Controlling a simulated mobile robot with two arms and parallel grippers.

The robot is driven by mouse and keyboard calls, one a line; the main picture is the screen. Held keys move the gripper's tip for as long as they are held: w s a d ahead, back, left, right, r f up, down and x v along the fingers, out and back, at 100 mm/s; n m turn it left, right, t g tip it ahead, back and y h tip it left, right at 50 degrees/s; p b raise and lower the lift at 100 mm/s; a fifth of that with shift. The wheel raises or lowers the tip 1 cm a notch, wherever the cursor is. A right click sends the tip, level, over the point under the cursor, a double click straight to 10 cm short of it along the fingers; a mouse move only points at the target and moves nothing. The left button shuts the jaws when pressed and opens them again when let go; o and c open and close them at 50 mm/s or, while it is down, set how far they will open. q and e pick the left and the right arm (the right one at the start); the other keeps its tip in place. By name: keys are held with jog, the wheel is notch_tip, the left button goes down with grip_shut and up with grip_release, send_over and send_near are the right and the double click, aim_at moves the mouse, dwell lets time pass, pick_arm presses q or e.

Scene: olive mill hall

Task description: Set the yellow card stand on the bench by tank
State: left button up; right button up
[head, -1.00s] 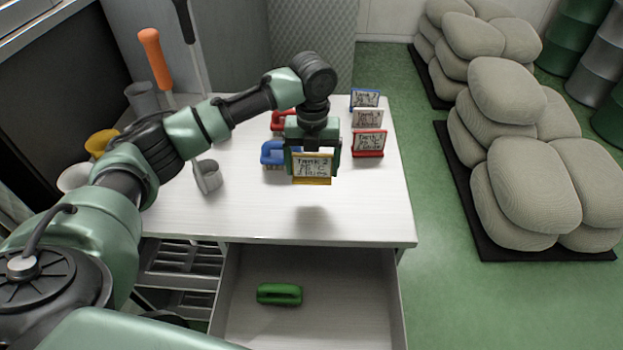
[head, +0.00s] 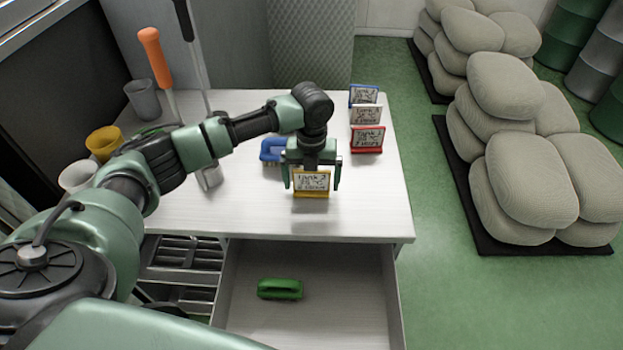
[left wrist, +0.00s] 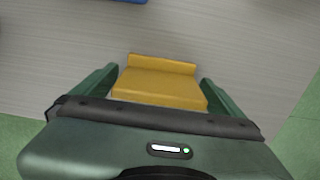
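The yellow card stand (head: 311,183), its card reading "Tank 2", stands upright on the white bench (head: 250,215) near the front edge. My left gripper (head: 311,180) is right over it, pointing down, with one finger on each side. In the left wrist view the yellow stand (left wrist: 160,82) lies between the fingers (left wrist: 160,85), with narrow gaps beside it, so the gripper looks open. Behind to the right, a red stand (head: 367,140), a white stand (head: 365,115) and a blue stand (head: 364,95) form a row. My right gripper is out of view.
A blue handled object (head: 270,150) is close behind my left gripper. More cups, including a yellow one (head: 103,142), line the left side. Below, an open drawer (head: 335,285) holds a green handled object (head: 280,288).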

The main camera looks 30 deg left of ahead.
pick_arm(q)
jog(key=shift+r, duration=0.4)
notch_tip(320, 180, up, 11)
jog(key=b, duration=0.2)
jog(key=shift+f+b, duration=0.2)
jog(key=shift+b, duration=0.15)
jog(key=shift+r, duration=0.45)
